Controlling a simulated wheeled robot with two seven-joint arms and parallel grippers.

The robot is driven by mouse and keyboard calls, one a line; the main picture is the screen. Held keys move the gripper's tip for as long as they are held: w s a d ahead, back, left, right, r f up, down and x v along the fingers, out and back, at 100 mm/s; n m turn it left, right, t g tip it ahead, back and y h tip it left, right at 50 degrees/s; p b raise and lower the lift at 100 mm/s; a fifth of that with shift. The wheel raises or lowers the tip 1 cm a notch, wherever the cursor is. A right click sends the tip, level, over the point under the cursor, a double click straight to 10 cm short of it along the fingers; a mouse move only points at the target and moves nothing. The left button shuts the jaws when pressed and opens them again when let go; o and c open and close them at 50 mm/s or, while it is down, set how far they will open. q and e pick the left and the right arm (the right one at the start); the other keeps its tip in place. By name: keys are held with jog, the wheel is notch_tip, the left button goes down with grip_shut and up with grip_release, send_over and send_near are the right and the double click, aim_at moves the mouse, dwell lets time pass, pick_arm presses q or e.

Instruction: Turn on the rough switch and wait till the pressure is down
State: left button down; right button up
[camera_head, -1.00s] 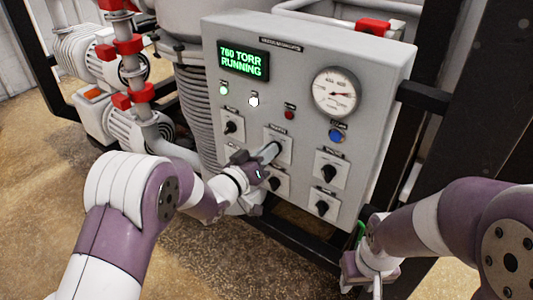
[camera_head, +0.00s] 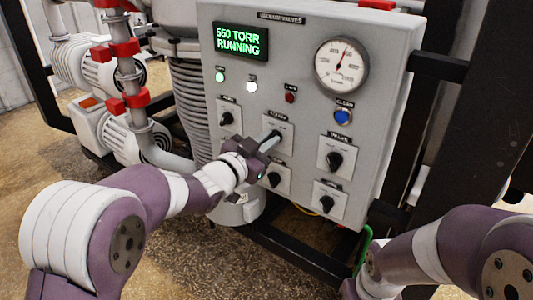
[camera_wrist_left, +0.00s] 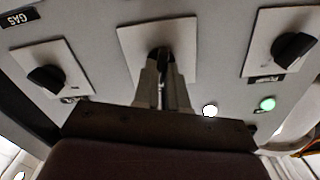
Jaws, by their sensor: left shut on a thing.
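A grey control panel (camera_head: 300,90) carries several black rotary knobs on white plates. My left gripper (camera_head: 269,141) is shut on the dark knob (camera_wrist_left: 160,52) of the upper middle plate, whose small label is hard to read. In the left wrist view the two fingers (camera_wrist_left: 162,75) sit on either side of this knob and partly hide it. The green display (camera_head: 241,40) reads 550 TORR RUNNING. The round pressure gauge (camera_head: 341,65) has its red needle pointing up and slightly right. My right gripper is out of view; only its arm shows at lower right.
Other knobs sit close around the held one: upper left (camera_head: 226,118), below (camera_head: 274,179) and right (camera_head: 334,160). A blue button (camera_head: 342,117) is under the gauge. Black frame bars (camera_head: 440,100) stand at right, and pipes with red clamps (camera_head: 124,47) at left.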

pick_arm(q)
jog(key=shift+m+b, duration=1.1)
jog(key=c, duration=1.2)
grip_release()
jog(key=b+v, duration=0.1)
jog(key=v, duration=1.1)
jog(key=shift+s+a, duration=0.15)
jog(key=shift+s, duration=0.2)
